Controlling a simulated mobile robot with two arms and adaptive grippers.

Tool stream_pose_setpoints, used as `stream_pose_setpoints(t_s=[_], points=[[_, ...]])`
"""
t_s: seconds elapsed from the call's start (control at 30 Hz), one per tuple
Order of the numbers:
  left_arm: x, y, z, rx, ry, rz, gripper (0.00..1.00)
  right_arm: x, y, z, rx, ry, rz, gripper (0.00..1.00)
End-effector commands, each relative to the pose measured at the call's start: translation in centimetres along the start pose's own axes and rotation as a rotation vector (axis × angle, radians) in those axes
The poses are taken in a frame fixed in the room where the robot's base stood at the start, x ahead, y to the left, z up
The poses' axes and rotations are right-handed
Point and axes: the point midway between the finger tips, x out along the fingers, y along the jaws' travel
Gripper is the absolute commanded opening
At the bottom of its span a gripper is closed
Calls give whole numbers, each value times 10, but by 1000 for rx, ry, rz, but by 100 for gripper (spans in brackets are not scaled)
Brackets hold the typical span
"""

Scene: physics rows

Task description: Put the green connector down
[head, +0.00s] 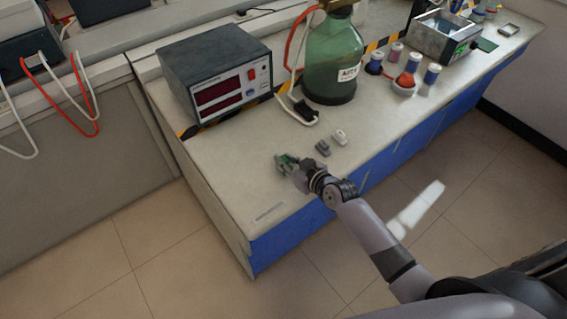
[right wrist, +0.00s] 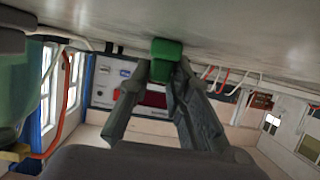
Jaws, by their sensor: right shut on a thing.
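The green connector (head: 284,160) is at the tip of my right gripper (head: 294,168) in the head view, over the front left part of the bench top. In the right wrist view the green connector (right wrist: 166,50) sits at the fingertips of my right gripper (right wrist: 160,75), close to the pale bench surface. The gripper is shut on it. Whether the connector touches the bench cannot be told. A dark grey connector (head: 322,148) and a light grey connector (head: 340,137) lie on the bench to the right of the gripper. My left gripper is not in view.
A grey power supply (head: 216,80) stands behind the gripper on the bench (head: 215,165). A green bottle (head: 333,60) stands right of it, with a black-tipped cable (head: 304,112) in front. Several spools (head: 397,53) are further right. Bench top left of the gripper is clear.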

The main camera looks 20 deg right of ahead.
Motion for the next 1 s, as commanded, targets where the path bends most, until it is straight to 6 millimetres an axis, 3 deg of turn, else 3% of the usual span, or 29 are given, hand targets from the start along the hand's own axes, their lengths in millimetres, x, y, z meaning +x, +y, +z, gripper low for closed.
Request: stream_pose_setpoints(t_s=[0.27, 0.47, 0.63, 1.0], points=[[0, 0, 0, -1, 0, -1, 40, 0, 0, 0, 0, 0, 0, 0], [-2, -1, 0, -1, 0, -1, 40, -5, 0, -12, 0, 3, -1, 0], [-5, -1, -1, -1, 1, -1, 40, -17, 0, -44, 0, 7, 0, 0], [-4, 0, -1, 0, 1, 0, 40, -58, 0, -142, -4, 7, 1, 0]])
